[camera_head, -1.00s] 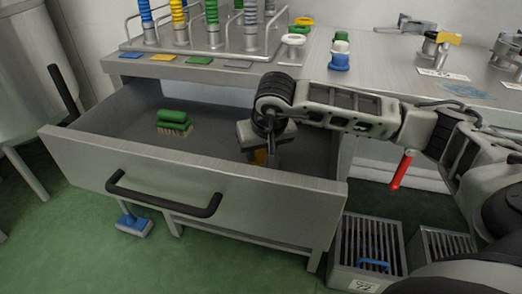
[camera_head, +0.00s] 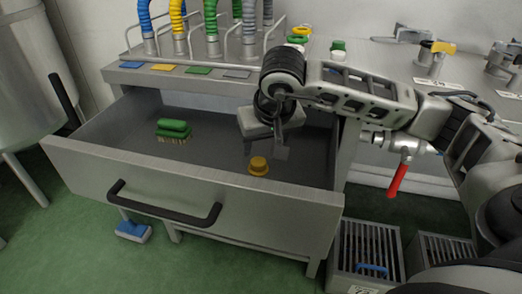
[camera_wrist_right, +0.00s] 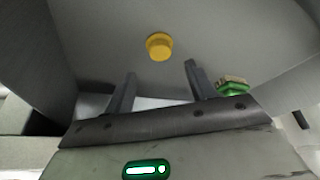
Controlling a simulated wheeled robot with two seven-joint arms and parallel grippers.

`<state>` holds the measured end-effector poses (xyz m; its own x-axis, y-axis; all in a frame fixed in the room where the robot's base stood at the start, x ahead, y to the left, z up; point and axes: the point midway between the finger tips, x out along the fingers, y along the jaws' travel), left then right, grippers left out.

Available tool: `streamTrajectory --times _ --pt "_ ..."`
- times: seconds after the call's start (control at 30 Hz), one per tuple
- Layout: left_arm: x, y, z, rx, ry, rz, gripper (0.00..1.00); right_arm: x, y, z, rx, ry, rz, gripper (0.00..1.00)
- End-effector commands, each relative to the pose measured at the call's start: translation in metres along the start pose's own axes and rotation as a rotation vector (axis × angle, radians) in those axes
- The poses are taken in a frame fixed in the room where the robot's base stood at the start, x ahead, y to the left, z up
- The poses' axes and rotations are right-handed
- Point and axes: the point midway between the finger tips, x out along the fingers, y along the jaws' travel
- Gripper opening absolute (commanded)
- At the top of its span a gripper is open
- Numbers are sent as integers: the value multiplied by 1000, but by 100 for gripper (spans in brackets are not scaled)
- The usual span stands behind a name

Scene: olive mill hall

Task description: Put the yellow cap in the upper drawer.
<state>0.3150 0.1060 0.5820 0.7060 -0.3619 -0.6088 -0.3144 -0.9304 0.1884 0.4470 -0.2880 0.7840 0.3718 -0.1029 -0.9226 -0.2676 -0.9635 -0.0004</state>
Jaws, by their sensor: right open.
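The yellow cap (camera_head: 258,166) lies on the floor of the open upper drawer (camera_head: 190,192), near its front wall and toward the right. It also shows in the right wrist view (camera_wrist_right: 159,46), apart from the fingers. My right gripper (camera_head: 279,150) is above the drawer, just behind and above the cap. Its two fingers are spread and empty in the right wrist view (camera_wrist_right: 158,80). My left gripper is in neither view.
A green brush (camera_head: 173,130) lies in the left part of the drawer and shows at the right wrist view's edge (camera_wrist_right: 233,87). A bench with colored hoses and small caps stands behind. A red-handled valve (camera_head: 399,178) is right of the drawer. Slatted crates (camera_head: 364,250) stand on the floor.

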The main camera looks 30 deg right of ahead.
Motion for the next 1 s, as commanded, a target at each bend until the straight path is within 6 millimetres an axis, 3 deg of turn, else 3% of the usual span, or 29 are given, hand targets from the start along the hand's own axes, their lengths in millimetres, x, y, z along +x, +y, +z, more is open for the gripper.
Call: streamTrajectory --times 0.1,0.3,0.87,1.0 --pt "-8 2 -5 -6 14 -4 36 -24 0 -1 -2 2 0 56" --pt "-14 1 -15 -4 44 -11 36 -43 0 0 -1 1 0 56" --pt "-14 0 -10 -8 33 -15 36 -45 0 0 -1 0 1 56" --pt "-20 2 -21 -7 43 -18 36 -55 0 -4 -1 0 0 56"
